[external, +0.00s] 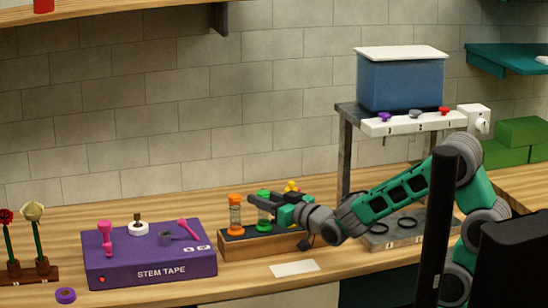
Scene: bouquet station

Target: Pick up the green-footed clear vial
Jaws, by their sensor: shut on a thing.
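The clear vial with green ends (264,209) stands upright, or nearly so, at the wooden rack (258,246). My gripper (268,202) reaches in from the right at the vial's upper part and is shut on it. The fingers and the green cap overlap here, so the exact contact is hard to see. I cannot tell whether the vial's foot still rests in the rack. A similar vial with orange ends (235,215) stands just to the left in the same rack, close to my fingertips.
A purple stem tape box (150,262) with pink tools stands left of the rack. A white card (295,268) lies in front. A metal stand (346,150) with a blue tank (400,82) rises at right, behind my arm.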

